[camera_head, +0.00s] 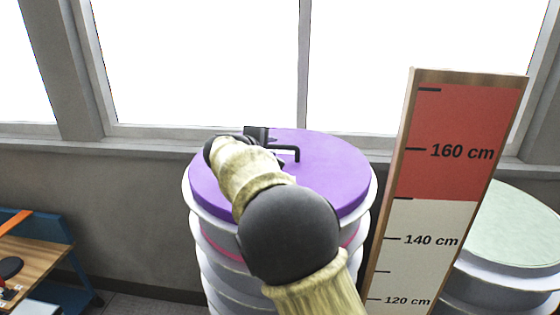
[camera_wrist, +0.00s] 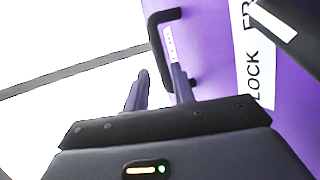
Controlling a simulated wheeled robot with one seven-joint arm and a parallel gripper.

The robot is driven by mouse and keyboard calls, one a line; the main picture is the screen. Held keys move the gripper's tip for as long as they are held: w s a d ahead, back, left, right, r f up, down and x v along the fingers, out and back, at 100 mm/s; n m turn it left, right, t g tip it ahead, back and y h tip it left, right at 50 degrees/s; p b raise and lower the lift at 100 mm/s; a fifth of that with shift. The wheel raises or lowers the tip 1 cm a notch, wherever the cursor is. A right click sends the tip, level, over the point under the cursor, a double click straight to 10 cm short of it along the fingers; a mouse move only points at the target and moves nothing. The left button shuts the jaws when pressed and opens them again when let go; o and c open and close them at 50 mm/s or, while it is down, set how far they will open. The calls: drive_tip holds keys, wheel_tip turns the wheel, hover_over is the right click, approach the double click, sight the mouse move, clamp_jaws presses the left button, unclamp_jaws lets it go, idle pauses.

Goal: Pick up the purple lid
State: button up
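The purple lid (camera_head: 330,170) lies flat on top of a pale ribbed round stack in the head view. A black bar handle (camera_head: 290,150) stands on it, partly hidden behind my arm. My gripper (camera_head: 268,142) is at the lid's far side by the handle, mostly hidden there. In the wrist view the purple lid (camera_wrist: 215,60) fills the right side, with the black handle (camera_wrist: 154,38) standing out from it. My gripper (camera_wrist: 158,72) has its two fingers apart, near the handle's lower end. The bar appears between the fingers; a gap shows beside the left one.
The pale stack (camera_head: 218,270) carries the lid. A measuring board (camera_head: 440,190) with a red top stands close on the right, before another pale round stack (camera_head: 515,225). A wooden workbench (camera_head: 30,250) is at the left. Windows and a wall lie behind.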

sight(278, 147)
drive_tip(key=p+x, duration=0.4)
drive_tip(key=shift+d, duration=0.45)
drive_tip(key=shift+w+f, duration=0.35)
drive_tip(key=shift+w, duration=0.05)
drive_tip(key=shift+c, duration=0.3)
clamp_jaws()
drive_tip(key=shift+r, duration=0.1)
